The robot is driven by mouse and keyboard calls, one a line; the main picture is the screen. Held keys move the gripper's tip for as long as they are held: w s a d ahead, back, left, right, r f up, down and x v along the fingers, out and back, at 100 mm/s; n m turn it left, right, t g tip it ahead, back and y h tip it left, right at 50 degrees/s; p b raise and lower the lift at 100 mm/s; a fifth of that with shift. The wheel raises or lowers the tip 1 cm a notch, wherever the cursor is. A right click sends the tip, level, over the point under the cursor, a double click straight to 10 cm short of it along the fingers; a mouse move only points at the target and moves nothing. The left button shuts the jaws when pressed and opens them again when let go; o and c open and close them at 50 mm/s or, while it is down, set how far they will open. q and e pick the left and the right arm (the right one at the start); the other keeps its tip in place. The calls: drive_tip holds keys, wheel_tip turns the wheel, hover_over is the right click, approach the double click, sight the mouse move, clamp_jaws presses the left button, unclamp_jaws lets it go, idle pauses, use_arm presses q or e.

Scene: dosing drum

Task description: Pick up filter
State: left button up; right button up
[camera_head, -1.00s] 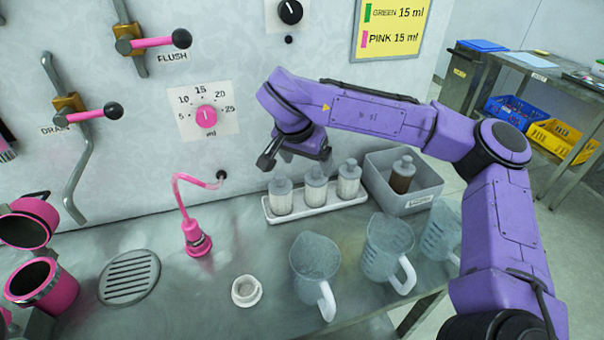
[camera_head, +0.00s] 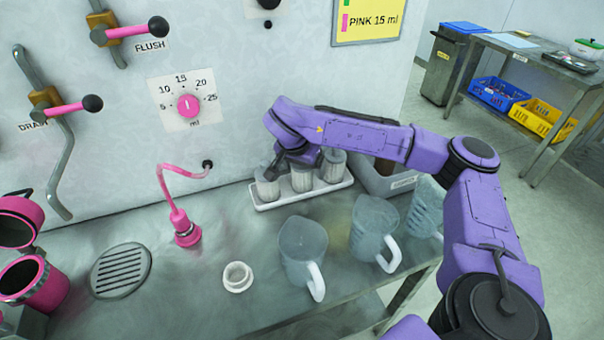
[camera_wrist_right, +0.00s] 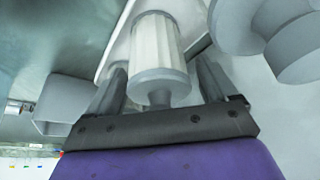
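Several white ribbed filters with grey caps stand upright in a white tray (camera_head: 262,207) against the machine wall; the left filter (camera_head: 266,188), middle filter (camera_head: 302,179) and right filter (camera_head: 333,166) show in the head view. My right gripper (camera_head: 297,168) is down at the tray, seemingly at the middle filter. In the right wrist view a filter (camera_wrist_right: 158,50) lies between the two fingers of the right gripper (camera_wrist_right: 160,85), its grey cap toward the palm. The fingers are open, with a narrow gap on each side. My left gripper is not in view.
A grey bin (camera_head: 395,186) stands right of the tray, partly behind my arm. Several clear jugs (camera_head: 303,250) stand in front. A white ring cup (camera_head: 237,277), a pink nozzle (camera_head: 186,232) and a round drain grate (camera_head: 121,270) are further left on the metal bench.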

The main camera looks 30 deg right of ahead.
sight(301, 170)
drive_tip(key=c, duration=0.8)
drive_tip(key=shift+c, duration=0.2)
drive_tip(key=shift+r, duration=0.5)
wheel_tip(301, 170, up, 2)
drive_tip(key=shift+r, duration=0.2)
drive_tip(key=r, duration=0.1)
drive_tip(key=s+a+r, duration=0.1)
drive_tip(key=r, duration=0.1)
drive_tip(key=s+a+r, duration=0.1)
drive_tip(key=shift+s+a+r, duration=0.15)
drive_tip(key=shift+s+a, duration=0.05)
drive_tip(key=s+a+r+b, duration=0.1)
drive_tip(key=s+a+r, duration=0.4)
drive_tip(key=s+a, duration=0.2)
drive_tip(key=shift+s+a+r+b, duration=0.2)
drive_tip(key=shift+s+a+b, duration=0.05)
drive_tip(key=shift+s+b, duration=0.05)
